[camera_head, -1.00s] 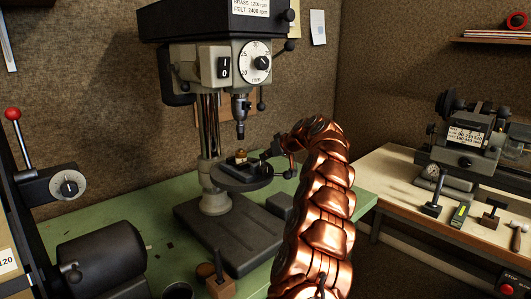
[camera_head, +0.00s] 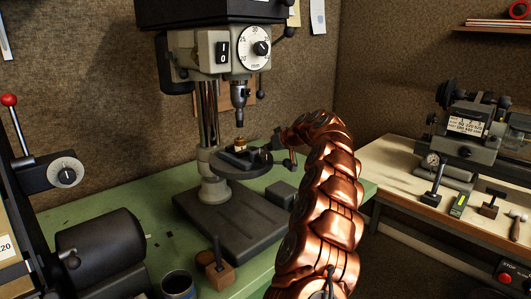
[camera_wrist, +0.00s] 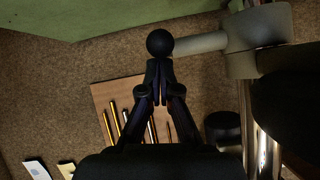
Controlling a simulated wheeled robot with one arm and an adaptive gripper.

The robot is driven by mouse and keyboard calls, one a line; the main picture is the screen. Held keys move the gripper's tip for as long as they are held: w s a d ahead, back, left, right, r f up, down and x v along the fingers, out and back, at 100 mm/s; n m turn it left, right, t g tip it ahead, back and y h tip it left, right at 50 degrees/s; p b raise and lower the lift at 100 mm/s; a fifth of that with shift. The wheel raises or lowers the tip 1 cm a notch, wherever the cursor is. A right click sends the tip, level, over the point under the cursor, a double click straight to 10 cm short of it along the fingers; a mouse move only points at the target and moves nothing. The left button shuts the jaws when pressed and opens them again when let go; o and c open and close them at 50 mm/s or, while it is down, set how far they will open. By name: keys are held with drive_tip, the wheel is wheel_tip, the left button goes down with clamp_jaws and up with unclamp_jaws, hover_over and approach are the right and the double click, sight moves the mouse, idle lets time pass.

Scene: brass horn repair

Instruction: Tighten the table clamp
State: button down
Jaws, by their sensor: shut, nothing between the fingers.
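The drill press's round table (camera_head: 240,172) is carried on its column, with a small dark fixture and brass pieces on top. In the wrist view a black ball knob (camera_wrist: 160,43) is right at the tips of my gripper (camera_wrist: 159,68). My gripper's fingers are together and empty; I cannot tell whether they touch the knob. Beside the knob, a pale grey arm (camera_wrist: 200,42) runs to a collar (camera_wrist: 258,38) at the column. In the head view my gripper (camera_head: 278,141) is at the right of the round table, small and partly hidden by my arm.
The drill head (camera_head: 228,50) and chuck (camera_head: 241,88) hang above the round table. A dark motor (camera_head: 100,250) and a mug (camera_head: 178,285) are on the green bench (camera_head: 90,208). A second bench (camera_head: 400,165) with a machine and tools stands right. Drill bits hang on a board (camera_wrist: 105,95) behind.

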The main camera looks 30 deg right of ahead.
drive_tip(key=f+t+b, duration=0.1)
drive_tip(key=f+b, duration=0.1)
drive_tip(key=b, duration=0.3)
drive_tip(key=f+t+b, duration=0.1)
drive_tip(key=b, duration=0.5)
drive_tip(key=f+t+b, duration=0.1)
drive_tip(key=f+b, duration=0.1)
drive_tip(key=b, duration=0.4)
drive_tip(key=shift+s+f+t+y, duration=0.3)
drive_tip(key=shift+s+t+y, duration=0.05)
drive_tip(key=shift+t+y, duration=0.05)
drive_tip(key=shift+d, duration=0.1)
drive_tip(key=s+d+r, duration=0.3)
drive_tip(key=s+r, duration=0.2)
drive_tip(key=s, duration=0.5)
drive_tip(key=shift+d+r+p, duration=0.15)
drive_tip(key=shift+r+p, duration=0.25)
idle(0.3)
